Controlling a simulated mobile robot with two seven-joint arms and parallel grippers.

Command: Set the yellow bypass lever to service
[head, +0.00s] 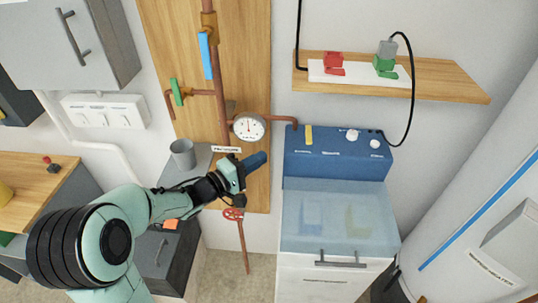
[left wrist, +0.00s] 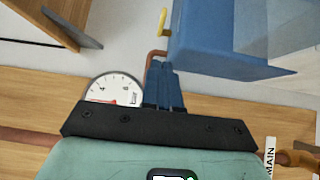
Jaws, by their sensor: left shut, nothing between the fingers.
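The yellow bypass lever (head: 309,134) stands upright near the left end of the blue panel (head: 345,160) on top of the white cabinet. It also shows in the left wrist view (left wrist: 162,22), at the top, beside the blue housing (left wrist: 215,45). The label under the lever is too small to read. My left gripper (head: 262,157) is shut and empty, with its blue fingers to the left of the panel and a little lower than the lever, apart from it. The shut fingers (left wrist: 165,75) point toward the lever side in the left wrist view. My right gripper is not in view.
A pressure gauge (head: 248,126) and copper pipe sit just above my left gripper. A red valve wheel (head: 233,214) is below it. A wooden shelf (head: 440,82) with red and green clips hangs above the panel. White knobs (head: 352,134) are right of the lever.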

